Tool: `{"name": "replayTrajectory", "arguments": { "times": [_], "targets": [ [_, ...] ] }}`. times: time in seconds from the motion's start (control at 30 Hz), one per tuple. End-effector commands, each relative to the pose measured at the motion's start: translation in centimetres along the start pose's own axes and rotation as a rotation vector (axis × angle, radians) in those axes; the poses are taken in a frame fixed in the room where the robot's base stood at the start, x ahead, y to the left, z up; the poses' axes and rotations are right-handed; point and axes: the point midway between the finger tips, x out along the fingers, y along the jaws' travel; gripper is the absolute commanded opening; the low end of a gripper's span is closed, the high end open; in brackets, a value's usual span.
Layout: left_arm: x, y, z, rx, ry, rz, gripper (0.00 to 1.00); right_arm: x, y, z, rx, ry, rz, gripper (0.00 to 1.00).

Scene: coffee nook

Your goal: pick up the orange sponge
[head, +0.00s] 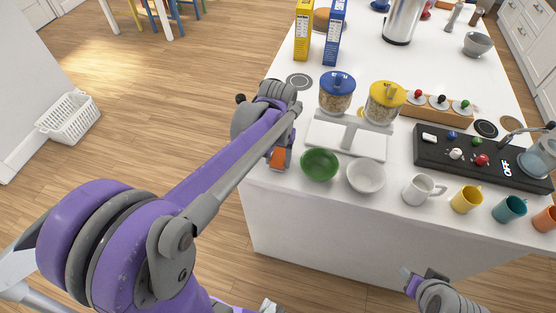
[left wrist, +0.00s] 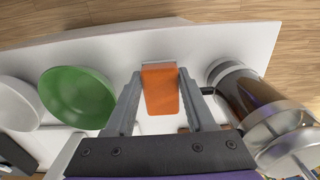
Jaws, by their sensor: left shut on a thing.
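The orange sponge (head: 276,158) is at the near left corner of the white counter. My left gripper (head: 279,154) reaches down over that corner and is shut on it. In the left wrist view the sponge (left wrist: 160,90) sits between the two grey fingers of my left gripper (left wrist: 157,82), with the white countertop behind it. I cannot tell whether the sponge touches the counter or is just above it. My right gripper (head: 413,280) is low in front of the counter, away from the sponge; its jaw opening is unclear.
A green bowl (head: 320,165) stands just right of the sponge, then a white bowl (head: 366,177) and several mugs along the front edge. A blue-lidded jar (head: 337,92) and a yellow-lidded jar (head: 384,102) stand behind.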

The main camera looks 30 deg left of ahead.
Motion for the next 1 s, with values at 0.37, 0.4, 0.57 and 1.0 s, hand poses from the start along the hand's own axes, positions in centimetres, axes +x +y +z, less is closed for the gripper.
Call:
{"name": "replayTrajectory", "arguments": {
  "times": [0.37, 0.4, 0.57, 1.0],
  "targets": [
    [-7.6, 0.0, 0.0, 0.0, 0.001, 0.0, 0.0, -0.6, 0.0, -0.8, 0.0, 0.008, 0.0, 0.5],
    [-8.4, 0.0, 0.0, 0.0, 0.001, 0.0, 0.0, -0.7, 0.0, -0.9, 0.0, 0.009, 0.0, 0.5],
    [-11.9, 0.0, 0.0, 0.0, 0.001, 0.0, 0.0, -0.9, 0.0, -1.2, 0.0, 0.012, 0.0, 0.5],
    [-16.6, 0.0, 0.0, 0.0, 0.0, 0.0, 0.0, -1.1, 0.0, -1.5, 0.0, 0.015, 0.0, 0.5]
  ]
}}
